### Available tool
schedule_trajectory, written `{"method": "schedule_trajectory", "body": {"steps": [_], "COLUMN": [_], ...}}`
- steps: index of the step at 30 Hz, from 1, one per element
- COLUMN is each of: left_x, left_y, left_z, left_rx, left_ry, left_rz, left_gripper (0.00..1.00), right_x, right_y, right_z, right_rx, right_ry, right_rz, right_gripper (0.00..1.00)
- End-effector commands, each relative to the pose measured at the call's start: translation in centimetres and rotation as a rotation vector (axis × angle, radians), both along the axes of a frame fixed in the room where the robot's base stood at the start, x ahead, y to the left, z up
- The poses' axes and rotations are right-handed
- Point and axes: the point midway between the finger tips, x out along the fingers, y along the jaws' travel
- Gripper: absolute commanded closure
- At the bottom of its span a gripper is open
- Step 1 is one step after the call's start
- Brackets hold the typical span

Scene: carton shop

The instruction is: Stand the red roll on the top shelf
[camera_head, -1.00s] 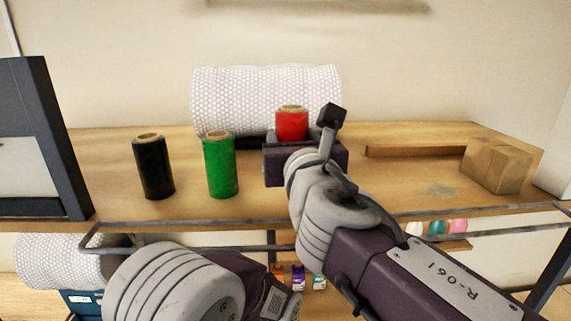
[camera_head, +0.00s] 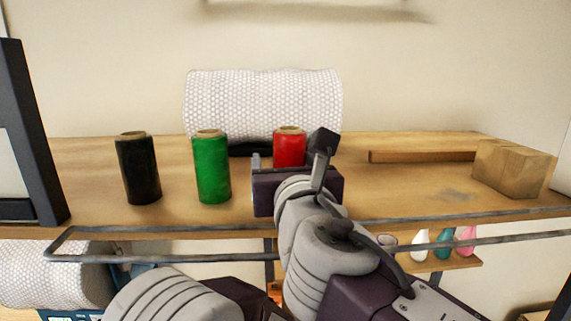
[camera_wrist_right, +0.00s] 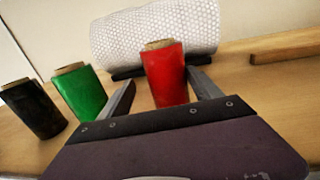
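The red roll (camera_head: 289,146) stands upright on the top shelf (camera_head: 400,195), in front of the bubble-wrap roll. Its lower part is hidden behind my right gripper (camera_head: 288,167) in the head view. In the right wrist view the red roll (camera_wrist_right: 164,75) is between the two fingers of my right gripper (camera_wrist_right: 162,86). The fingers are spread wider than the roll, with a clear gap on its left side and a narrower one on its right. My left gripper is not in view; only part of my left arm shows at the bottom of the head view.
A green roll (camera_head: 211,168) and a black roll (camera_head: 138,170) stand to the left. The bubble-wrap roll (camera_head: 262,104) lies behind. A wooden bar (camera_head: 422,156) and a cardboard box (camera_head: 510,168) are at right. A metal rail (camera_head: 180,230) runs along the shelf front.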

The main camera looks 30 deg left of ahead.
Motion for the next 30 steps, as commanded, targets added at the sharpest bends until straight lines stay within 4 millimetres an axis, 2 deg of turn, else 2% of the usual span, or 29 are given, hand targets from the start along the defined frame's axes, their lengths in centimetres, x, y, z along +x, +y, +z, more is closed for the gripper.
{"method": "schedule_trajectory", "body": {"steps": [9,13,17,24,30], "left_x": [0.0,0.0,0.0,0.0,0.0], "left_y": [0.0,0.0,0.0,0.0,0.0], "left_z": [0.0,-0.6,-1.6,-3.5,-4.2], "left_rx": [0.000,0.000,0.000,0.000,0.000], "left_ry": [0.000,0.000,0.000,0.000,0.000], "left_rz": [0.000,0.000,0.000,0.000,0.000], "left_gripper": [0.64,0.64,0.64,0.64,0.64], "right_x": [0.0,-0.8,-2.7,-7.2,-9.4], "right_y": [0.0,-0.5,-1.9,-5.0,-6.7], "right_z": [0.1,-0.1,-0.3,-0.3,-0.1], "right_rx": [0.001,0.002,0.004,0.005,0.003], "right_ry": [-0.002,-0.002,-0.002,-0.003,-0.002], "right_rz": [0.000,0.002,0.003,0.006,0.003], "right_gripper": [0.26,0.26,0.26,0.26,0.26]}}
